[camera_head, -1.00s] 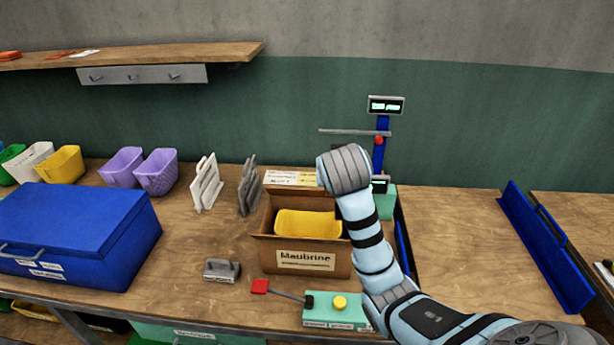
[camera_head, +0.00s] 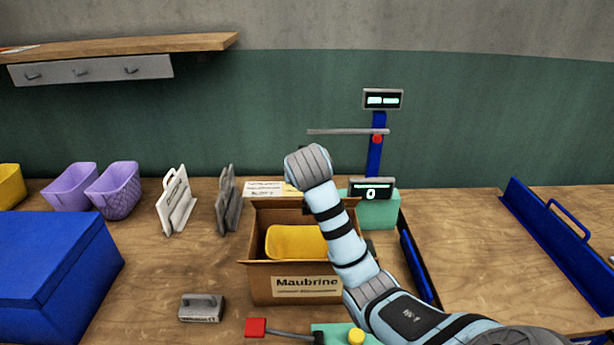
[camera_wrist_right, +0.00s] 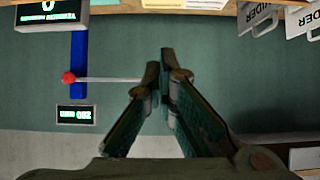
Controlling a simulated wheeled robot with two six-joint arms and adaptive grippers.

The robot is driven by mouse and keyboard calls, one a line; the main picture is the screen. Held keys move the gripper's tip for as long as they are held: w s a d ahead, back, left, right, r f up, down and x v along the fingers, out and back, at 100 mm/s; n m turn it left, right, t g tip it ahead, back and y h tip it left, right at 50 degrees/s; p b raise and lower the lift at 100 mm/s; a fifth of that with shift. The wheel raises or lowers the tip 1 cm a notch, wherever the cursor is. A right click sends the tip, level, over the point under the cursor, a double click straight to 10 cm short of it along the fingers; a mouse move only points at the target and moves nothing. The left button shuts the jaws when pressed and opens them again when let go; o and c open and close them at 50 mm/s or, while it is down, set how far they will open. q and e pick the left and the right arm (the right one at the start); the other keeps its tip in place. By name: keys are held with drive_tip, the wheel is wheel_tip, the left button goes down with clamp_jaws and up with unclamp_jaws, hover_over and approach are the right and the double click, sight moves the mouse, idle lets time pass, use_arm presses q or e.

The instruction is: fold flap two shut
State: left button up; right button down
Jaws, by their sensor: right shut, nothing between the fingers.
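The cardboard box (camera_head: 262,282), labelled Maubrine, stands open on the bench with a yellow item (camera_head: 295,241) inside. Which flap is flap two I cannot tell. My right arm reaches in from the lower right, and its wrist is above and behind the box's right side, hiding part of it. My right gripper (camera_wrist_right: 160,75) shows in the right wrist view, its fingers shut at the tips and empty, facing the green wall. My left gripper is not in view.
A teal press with a blue post (camera_head: 377,145) and displays stands behind the box at the right. A blue lidded bin (camera_head: 50,275), purple bins (camera_head: 113,190), dividers (camera_head: 176,203) and a grey block (camera_head: 201,307) are at left. A red-ended lever (camera_head: 255,327) is in front.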

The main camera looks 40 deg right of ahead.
drive_tip(key=x, duration=0.4)
drive_tip(key=shift+s, duration=0.1)
drive_tip(key=shift+s+a+f, duration=0.4)
drive_tip(key=shift+s+f, duration=0.1)
drive_tip(key=shift+s, duration=0.1)
drive_tip(key=shift+s+a+f, duration=0.4)
drive_tip(key=shift+s+f, duration=0.1)
drive_tip(key=shift+s, duration=0.1)
drive_tip(key=shift+s+a+f, duration=0.1)
drive_tip(key=shift+s+a, duration=0.1)
drive_tip(key=shift+f, duration=0.15)
drive_tip(key=shift+s+a+f+t+h, duration=0.3)
drive_tip(key=shift+s+a, duration=0.1)
drive_tip(key=shift+s, duration=0.15)
drive_tip(key=shift+s+a+f+t+h, duration=0.2)
drive_tip(key=shift+s+a+f+t, duration=0.15)
drive_tip(key=shift+s, duration=0.25)
